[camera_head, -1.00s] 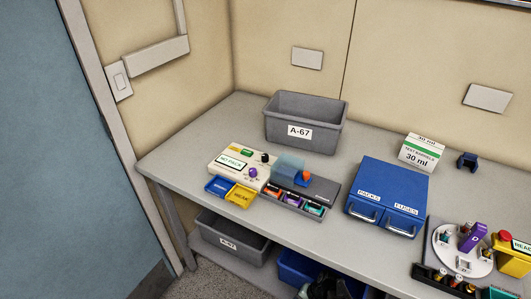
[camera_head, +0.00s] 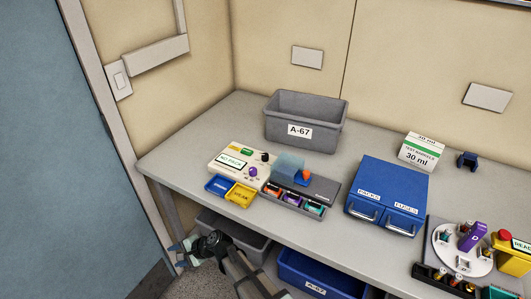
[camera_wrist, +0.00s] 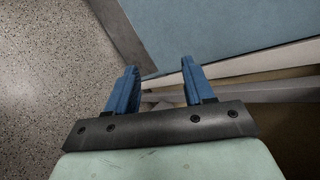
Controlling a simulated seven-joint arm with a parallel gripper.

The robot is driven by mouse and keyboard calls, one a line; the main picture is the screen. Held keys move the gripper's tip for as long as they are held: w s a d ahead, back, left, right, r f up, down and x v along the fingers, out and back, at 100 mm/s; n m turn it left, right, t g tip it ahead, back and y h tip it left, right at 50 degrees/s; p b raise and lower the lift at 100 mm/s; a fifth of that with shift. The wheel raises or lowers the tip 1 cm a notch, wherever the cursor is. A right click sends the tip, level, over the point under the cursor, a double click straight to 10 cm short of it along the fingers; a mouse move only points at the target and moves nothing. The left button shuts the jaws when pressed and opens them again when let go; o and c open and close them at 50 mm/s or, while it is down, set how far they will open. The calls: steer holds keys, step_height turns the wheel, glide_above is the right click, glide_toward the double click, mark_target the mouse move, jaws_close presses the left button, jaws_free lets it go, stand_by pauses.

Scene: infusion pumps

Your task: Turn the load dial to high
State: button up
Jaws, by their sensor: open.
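A cream tester unit (camera_head: 228,168) sits at the left end of the bench, with a display reading "NO PACK". It carries a purple knob (camera_head: 253,172) and a black knob (camera_head: 265,157). Which one is the load dial, and where it points, is too small to read. My gripper (camera_head: 177,255) is in front of the bench's left end, below the top and apart from the tester. In the wrist view my gripper (camera_wrist: 160,72) shows two blue fingers apart with nothing between them. Neither knob shows there; I see floor and panel edges.
Blue and yellow trays (camera_head: 230,191) stand before the tester. A dark unit with several coloured pieces (camera_head: 320,193) is to its right. A grey bin A-67 (camera_head: 305,107) stands behind, and a blue drawer box (camera_head: 388,190) stands further right. Bins sit on the lower shelf (camera_head: 315,272).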

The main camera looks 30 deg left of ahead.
steer(key=s+a+r+g+y, duration=0.2)
steer(key=s+a+r+g, duration=0.1)
steer(key=s+a+r, duration=1.2)
steer(key=w+d+r+n+t+h, duration=0.1)
steer(key=w+d+r+h, duration=0.1)
steer(key=w, duration=0.7)
steer(key=w+d+r+n+t+h, duration=0.1)
steer(key=w+d+r+h, duration=0.1)
steer(key=w+d+r, duration=0.2)
steer(key=w+d+r+n+t+h, duration=0.1)
steer(key=w+r, duration=0.6)
steer(key=w, duration=0.9)
steer(key=shift+w+d+r+t+h, duration=0.15)
steer(key=shift+d+t+h, duration=0.15)
steer(key=shift+d, duration=0.35)
steer(key=shift+d+r+t+h, duration=0.2)
steer(key=shift+d+h, duration=0.2)
steer(key=shift+d, duration=0.2)
steer(key=w+d+r+m+t+h, duration=0.1)
steer(key=w+d+r+h, duration=0.15)
steer(key=w+d, duration=0.4)
steer(key=w+d+r+t+h, duration=0.1)
steer(key=w+d+r, duration=0.35)
steer(key=w, duration=0.25)
steer(key=m+t+h, duration=0.1)
steer(key=m+h, duration=0.1)
glide_toward(265, 154)
step_height(265, 154, down, 9)
steer(key=shift+s+r, duration=0.1)
steer(key=shift+r, duration=0.05)
